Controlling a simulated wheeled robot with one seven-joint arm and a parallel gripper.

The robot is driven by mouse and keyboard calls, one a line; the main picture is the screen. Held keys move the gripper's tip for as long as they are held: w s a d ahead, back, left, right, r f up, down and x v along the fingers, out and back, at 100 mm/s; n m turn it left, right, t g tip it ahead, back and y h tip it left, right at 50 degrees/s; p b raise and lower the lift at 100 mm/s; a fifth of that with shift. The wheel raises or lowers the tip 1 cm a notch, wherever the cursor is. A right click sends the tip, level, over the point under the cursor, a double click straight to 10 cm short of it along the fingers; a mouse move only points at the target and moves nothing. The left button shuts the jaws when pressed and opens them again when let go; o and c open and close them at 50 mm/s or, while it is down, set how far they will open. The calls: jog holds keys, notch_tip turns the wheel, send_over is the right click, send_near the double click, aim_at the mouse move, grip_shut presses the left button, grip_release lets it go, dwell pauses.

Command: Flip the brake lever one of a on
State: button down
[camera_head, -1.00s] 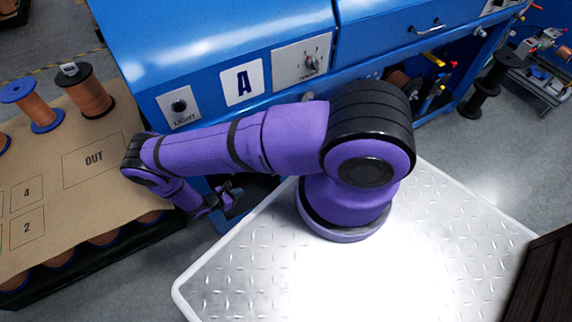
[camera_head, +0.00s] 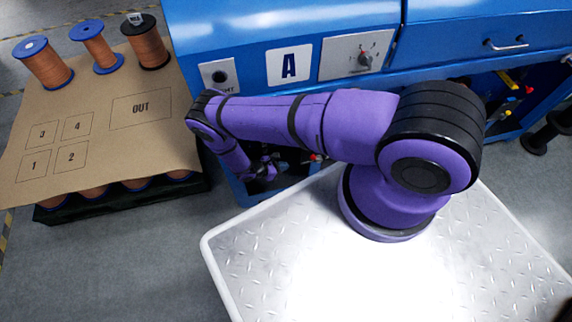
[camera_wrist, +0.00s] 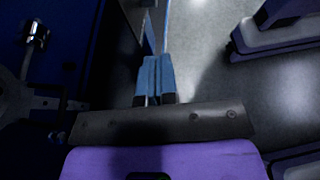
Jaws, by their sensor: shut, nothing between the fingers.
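The blue machine carries the letter A plate (camera_head: 289,66). My gripper (camera_head: 268,170) is low in front of the machine's dark lower opening, partly hidden by my arm. In the wrist view its blue fingers (camera_wrist: 156,78) are together with nothing between them. A small red-tipped part (camera_head: 316,157) shows just right of my gripper in the head view; I cannot tell whether it is a brake lever. A shiny metal knob-like part (camera_wrist: 38,36) and a grey bracket (camera_wrist: 30,100) lie left of the fingers in the wrist view, apart from them. No brake lever is clearly identifiable.
A brown-topped table (camera_head: 150,150) with OUT and numbered squares stands at the left, copper spools (camera_head: 95,48) at its back. A rotary switch (camera_head: 364,59) sits beside the A plate. Yellow and red-tipped levers (camera_head: 508,78) show at the right. Grey floor (camera_wrist: 205,65) is clear ahead.

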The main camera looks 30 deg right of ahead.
jog(key=s+d+f, duration=0.1)
jog(key=d+f, duration=0.1)
jog(key=d, duration=0.8)
jog(key=shift+d, duration=0.2)
